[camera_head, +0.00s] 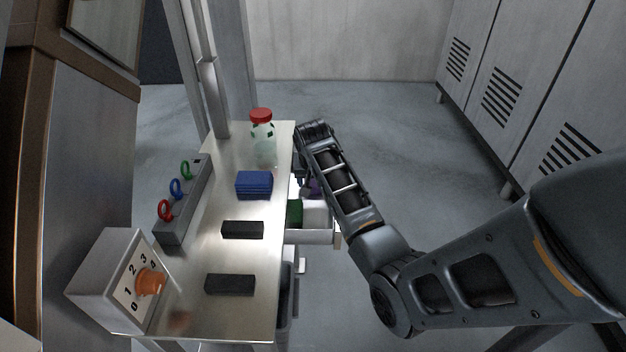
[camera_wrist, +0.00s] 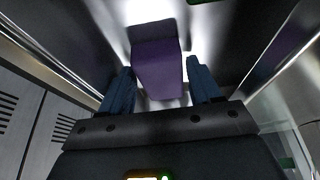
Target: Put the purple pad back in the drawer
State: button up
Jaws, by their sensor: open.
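The purple pad (camera_wrist: 158,72) is a small block in the wrist view, between the two dark blue fingers of my gripper (camera_wrist: 160,66). The fingers are spread, with a gap visible on each side of the pad. Shiny metal walls surround it. In the head view a bit of purple (camera_head: 314,187) shows at the open drawer (camera_head: 318,237), below the right edge of the table. My forearm hides most of the gripper there. The pad's underside is hidden, so I cannot tell what it rests on.
A green block (camera_head: 294,212) shows in the drawer. On the metal table (camera_head: 205,255) are a stack of blue pads (camera_head: 254,185), two black blocks (camera_head: 242,230), a red-capped bottle (camera_head: 263,145), a rack with coloured rings (camera_head: 180,212) and a dial box (camera_head: 118,280). Lockers (camera_head: 500,90) stand right.

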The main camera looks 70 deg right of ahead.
jog(key=v, duration=1.2)
jog(key=shift+s+a, duration=0.1)
jog(key=shift+a, duration=0.05)
